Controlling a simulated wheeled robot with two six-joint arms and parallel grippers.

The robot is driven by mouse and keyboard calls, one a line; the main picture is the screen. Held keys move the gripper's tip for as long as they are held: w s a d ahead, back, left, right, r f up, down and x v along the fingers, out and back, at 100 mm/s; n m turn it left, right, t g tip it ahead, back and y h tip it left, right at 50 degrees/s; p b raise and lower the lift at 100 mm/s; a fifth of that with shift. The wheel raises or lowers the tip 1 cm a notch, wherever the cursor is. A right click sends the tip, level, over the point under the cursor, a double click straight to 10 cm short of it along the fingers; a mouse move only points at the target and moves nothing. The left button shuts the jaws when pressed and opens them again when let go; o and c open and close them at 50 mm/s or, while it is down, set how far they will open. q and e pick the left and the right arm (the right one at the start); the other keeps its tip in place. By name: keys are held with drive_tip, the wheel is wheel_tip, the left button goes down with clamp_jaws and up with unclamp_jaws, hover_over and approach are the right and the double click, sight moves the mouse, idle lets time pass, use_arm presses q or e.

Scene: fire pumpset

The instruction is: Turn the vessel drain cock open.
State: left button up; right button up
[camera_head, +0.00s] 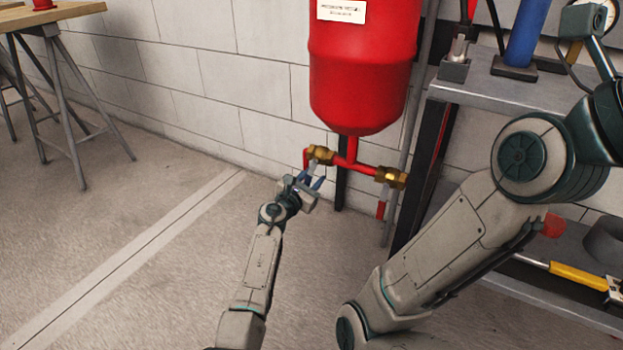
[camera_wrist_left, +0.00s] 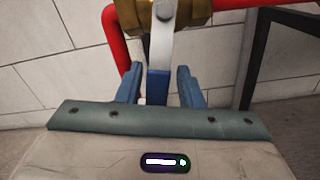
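The red pressure vessel (camera_head: 362,65) hangs by the wall, with red pipework below it. A brass cock (camera_head: 320,155) with a hanging lever sits on the left pipe branch; its brass body also shows in the left wrist view (camera_wrist_left: 185,12). The lever (camera_wrist_left: 160,45) is pale metal with a blue grip (camera_wrist_left: 158,84) and points down. My left gripper (camera_wrist_left: 159,85) is open, its blue fingers on either side of the blue grip with gaps showing. In the head view my left gripper (camera_head: 308,184) is just below the cock. My right gripper cannot be made out clearly.
A second brass valve (camera_head: 391,177) with a red-tipped lever hangs on the right branch. A grey shelf unit (camera_head: 510,92) with tools stands at the right, behind my right arm. A wooden trestle table (camera_head: 65,10) is at far left. The floor between is clear.

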use_arm(q)
drive_tip(key=shift+w+a+r, duration=0.1)
drive_tip(key=shift+a+r, duration=0.05)
drive_tip(key=s+a+n+p, duration=0.35)
drive_tip(key=s+p, duration=0.45)
drive_tip(key=s, duration=0.3)
drive_tip(key=s+a+r+n+t+h, duration=0.3)
drive_tip(key=s+r+n, duration=0.3)
drive_tip(key=r, duration=0.6)
drive_tip(key=s+a+r+n+t+h, duration=0.2)
drive_tip(key=s+a+r+n+t, duration=0.2)
drive_tip(key=r, duration=0.8)
drive_tip(key=shift+s+a+r+n+h+b, duration=0.4)
drive_tip(key=shift+s+a+n, duration=0.8)
drive_tip(key=shift+s, duration=0.8)
drive_tip(key=shift+d, duration=0.15)
drive_tip(key=shift+c, duration=0.5)
